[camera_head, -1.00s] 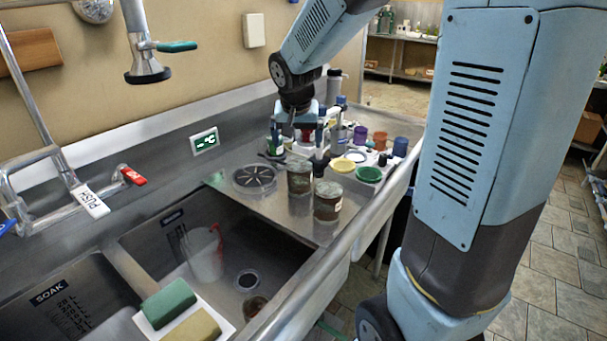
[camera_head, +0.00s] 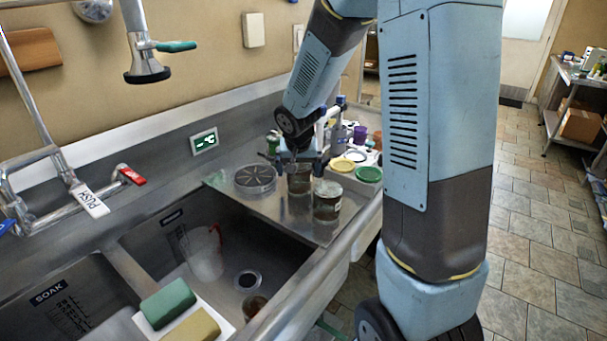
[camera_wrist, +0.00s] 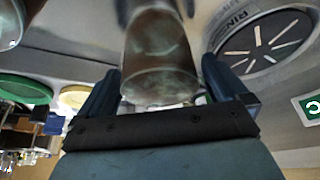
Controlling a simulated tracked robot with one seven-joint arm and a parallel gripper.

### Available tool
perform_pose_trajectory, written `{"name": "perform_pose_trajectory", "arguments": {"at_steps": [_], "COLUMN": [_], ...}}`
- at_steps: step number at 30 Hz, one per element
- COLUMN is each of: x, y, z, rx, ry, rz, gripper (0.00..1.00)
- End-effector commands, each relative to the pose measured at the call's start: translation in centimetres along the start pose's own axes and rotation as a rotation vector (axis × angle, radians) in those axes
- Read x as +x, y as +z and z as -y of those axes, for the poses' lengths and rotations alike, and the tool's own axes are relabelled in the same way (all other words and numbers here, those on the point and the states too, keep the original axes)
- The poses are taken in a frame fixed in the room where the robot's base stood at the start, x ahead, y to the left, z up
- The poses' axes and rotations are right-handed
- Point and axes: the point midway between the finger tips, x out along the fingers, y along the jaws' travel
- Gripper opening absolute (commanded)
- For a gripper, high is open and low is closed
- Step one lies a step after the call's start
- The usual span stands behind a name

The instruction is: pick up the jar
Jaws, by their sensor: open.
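A murky brownish-green glass jar (camera_head: 299,182) stands upright on the metal drainboard. A second, similar jar (camera_head: 327,204) stands just to its right and nearer. My gripper (camera_head: 298,162) is at the upper part of the first jar, hiding its top. In the wrist view, the first jar (camera_wrist: 160,50) is between the two spread dark fingers of my gripper (camera_wrist: 158,82), with no clear grip on it. Part of the second jar (camera_wrist: 10,25) shows at the upper left of that view.
A round slotted disc (camera_head: 255,179) lies left of the jars. Yellow (camera_head: 342,165) and green (camera_head: 369,174) lids lie behind and to the right. The sink basin (camera_head: 190,255) opens in front. A jug (camera_head: 206,257) stands in the basin. Bottles and cups crowd the back.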

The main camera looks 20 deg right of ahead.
Motion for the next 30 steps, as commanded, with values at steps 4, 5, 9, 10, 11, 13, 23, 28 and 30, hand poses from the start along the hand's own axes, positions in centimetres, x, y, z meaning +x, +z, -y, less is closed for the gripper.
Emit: {"name": "perform_pose_trajectory", "arguments": {"at_steps": [4, 5, 9, 10, 11, 13, 23, 28, 30], "x": [1.3, 1.4, 1.6, 1.6, 1.6, 1.6, 1.5, 1.5, 1.5], "y": [0.0, 0.0, -0.1, -0.1, -0.1, -0.1, -0.1, -0.1, -0.1], "z": [0.1, 0.1, 0.0, 0.0, 0.0, 0.0, 0.0, 0.0, 0.0], "rx": [-0.001, -0.001, 0.001, 0.001, 0.001, 0.001, 0.001, 0.001, 0.001], "ry": [0.0, 0.0, -0.001, -0.001, -0.001, -0.001, -0.001, -0.001, -0.001], "rz": [0.0, 0.0, -0.002, -0.002, -0.002, -0.002, -0.002, -0.002, -0.002], "gripper": [1.0, 1.0, 1.0, 1.0, 1.0, 1.0, 0.69, 0.53, 0.46]}}
